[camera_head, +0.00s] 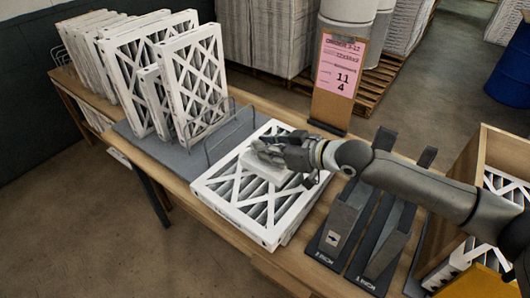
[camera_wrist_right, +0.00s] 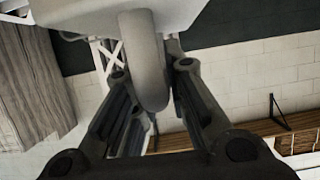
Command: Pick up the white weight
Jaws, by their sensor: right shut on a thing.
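The white weight (camera_head: 262,168) is a pale block at the upper middle of a white-framed filter (camera_head: 238,205) lying flat on the bench. My right gripper (camera_head: 280,152) reaches in from the right and is shut on the weight. In the right wrist view, a rounded pale handle (camera_wrist_right: 143,62) stands between the fingers of the right gripper (camera_wrist_right: 146,95), below the weight's white body (camera_wrist_right: 125,14). The fingers hide part of the weight in the head view. I cannot tell whether it touches the filter. My left gripper is not in view.
Upright filters (camera_head: 192,80) stand in a wire rack (camera_head: 232,130) on the left. A pink order card (camera_head: 340,65) stands behind the arm. Dark angled stands (camera_head: 345,215) are to the right of the flat filter. A wooden box (camera_head: 470,160) with filters is at far right.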

